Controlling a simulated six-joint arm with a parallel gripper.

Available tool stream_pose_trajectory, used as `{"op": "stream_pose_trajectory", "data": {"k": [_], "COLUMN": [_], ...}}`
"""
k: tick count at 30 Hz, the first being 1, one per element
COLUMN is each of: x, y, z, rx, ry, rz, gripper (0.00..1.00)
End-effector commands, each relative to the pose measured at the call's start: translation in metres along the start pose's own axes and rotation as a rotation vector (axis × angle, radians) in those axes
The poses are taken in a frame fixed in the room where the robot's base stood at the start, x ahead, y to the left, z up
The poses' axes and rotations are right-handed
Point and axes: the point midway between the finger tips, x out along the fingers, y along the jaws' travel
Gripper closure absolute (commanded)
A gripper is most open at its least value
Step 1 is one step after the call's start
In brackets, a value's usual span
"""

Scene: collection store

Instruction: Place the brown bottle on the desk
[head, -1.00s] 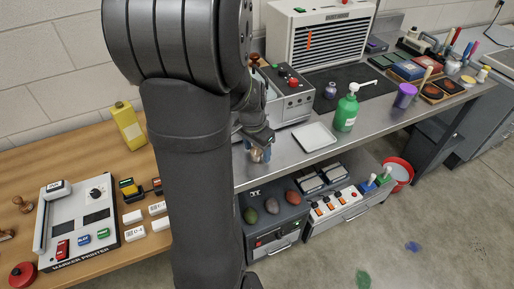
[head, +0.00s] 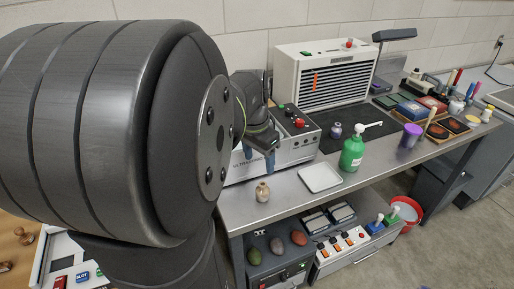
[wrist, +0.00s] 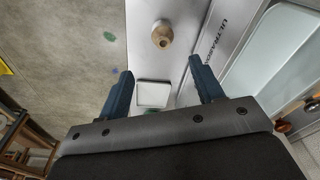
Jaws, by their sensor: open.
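The brown bottle (head: 262,192), small, round and tan with a narrow neck, stands upright on the grey metal desk (head: 290,204) near its front left end. In the wrist view the bottle (wrist: 161,36) shows from above, beyond my fingertips and apart from them. My gripper (head: 260,155) is above and behind the bottle, in front of the ultrasonic machine. My arm hides the left part of the head view.
A white square tray (head: 320,177) lies right of the bottle, with a green pump bottle (head: 352,153) beyond. The ultrasonic machine (head: 290,150) stands close behind the bottle. A shelf below holds coloured stones and switches. Bare desk lies between bottle and tray.

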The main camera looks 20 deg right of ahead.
Motion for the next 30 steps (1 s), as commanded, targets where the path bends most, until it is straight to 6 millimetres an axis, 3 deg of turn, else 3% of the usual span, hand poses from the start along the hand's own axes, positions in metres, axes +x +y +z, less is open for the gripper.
{"op": "stream_pose_trajectory", "data": {"k": [3,7,21,26,30], "x": [-0.019,-0.03,-0.033,-0.024,0.004], "y": [0.0,0.0,0.0,-0.002,-0.006], "z": [0.0,0.0,0.0,0.007,0.029], "rx": [0.0,0.0,0.0,-0.085,-0.397], "ry": [0.003,0.001,0.0,-0.005,-0.02], "rz": [-0.002,-0.001,0.0,0.042,0.19], "gripper": [0.39,0.35,0.35,0.35,0.35]}}
